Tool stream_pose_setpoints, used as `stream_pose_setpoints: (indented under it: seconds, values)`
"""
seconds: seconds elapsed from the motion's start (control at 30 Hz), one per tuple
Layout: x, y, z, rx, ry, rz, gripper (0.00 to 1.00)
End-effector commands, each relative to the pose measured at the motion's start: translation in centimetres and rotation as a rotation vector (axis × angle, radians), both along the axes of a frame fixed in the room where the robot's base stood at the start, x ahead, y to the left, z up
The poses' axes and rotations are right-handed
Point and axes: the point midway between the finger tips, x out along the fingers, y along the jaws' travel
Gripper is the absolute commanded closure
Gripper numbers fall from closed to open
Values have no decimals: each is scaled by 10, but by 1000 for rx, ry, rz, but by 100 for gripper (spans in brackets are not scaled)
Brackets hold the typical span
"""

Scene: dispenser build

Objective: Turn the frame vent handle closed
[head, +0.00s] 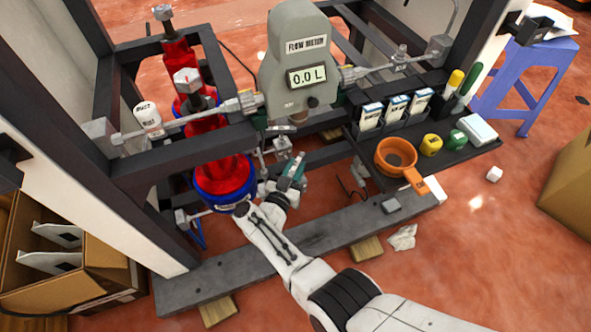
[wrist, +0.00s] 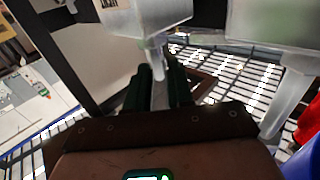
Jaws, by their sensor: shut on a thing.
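My gripper (head: 293,168) is low behind the front beam, below and slightly left of the flow meter's centre. In the wrist view my gripper (wrist: 158,76) has two dark green fingers shut on a pale grey metal lever, the vent handle (wrist: 156,52). The handle hangs from a grey metal block (wrist: 145,16) and its end sits between the fingers. In the head view the handle is too small and too hidden by the gripper to make out for certain.
The flow meter (head: 303,72) reads 0.0 L. A red bottle (head: 218,178) in a blue holder stands left of my gripper. A black shelf (head: 352,133) carries an orange cup (head: 394,157) at the right. The front beam (head: 340,234) lies under my arm.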

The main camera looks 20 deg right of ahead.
Motion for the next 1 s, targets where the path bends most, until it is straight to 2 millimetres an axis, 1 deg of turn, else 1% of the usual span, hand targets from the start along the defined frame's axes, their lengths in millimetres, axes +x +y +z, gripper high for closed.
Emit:
stream_pose_setpoints:
  seconds: [0.37, 0.4, 0.6, 0.87, 1.0]
  values:
    - [0, 0, 0, 0, 0, -4, 100]
    - [0, 0, 0, 0, 0, -4, 77]
    - [0, 0, 0, 0, 0, -4, 58]
    - [0, 1, 1, 0, 0, -4, 57]
    - [-8, 9, 2, 1, 1, -2, 57]
